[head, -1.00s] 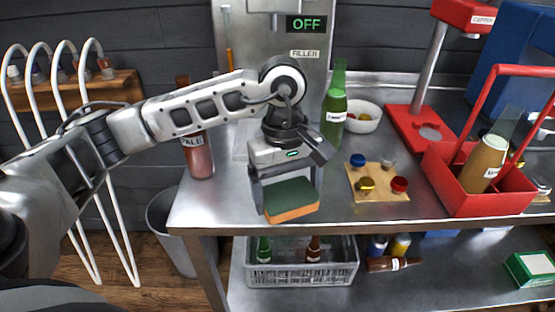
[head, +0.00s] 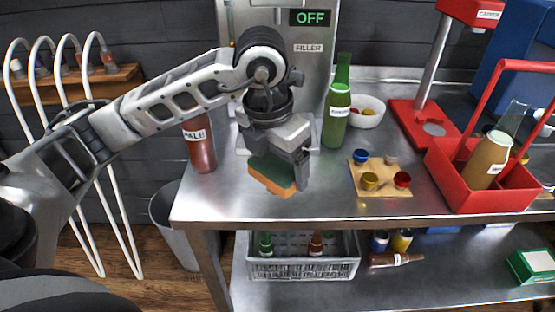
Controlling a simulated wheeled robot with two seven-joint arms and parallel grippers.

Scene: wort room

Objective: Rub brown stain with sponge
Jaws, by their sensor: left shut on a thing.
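My left gripper (head: 280,170) is shut on a sponge (head: 272,178) with a dark green top and an orange underside. It holds the sponge over the front left part of the steel table (head: 335,203). I cannot tell whether the sponge touches the tabletop. No brown stain shows on the visible part of the table; the arm, gripper and sponge hide some of the surface. My right gripper is not in view.
A labelled green bottle (head: 336,108) stands right of my gripper, and a reddish bottle (head: 200,148) stands left. A wooden board with coloured caps (head: 380,180), a red carrier (head: 460,190) and a red capper (head: 420,120) occupy the right. A crate (head: 303,268) sits below.

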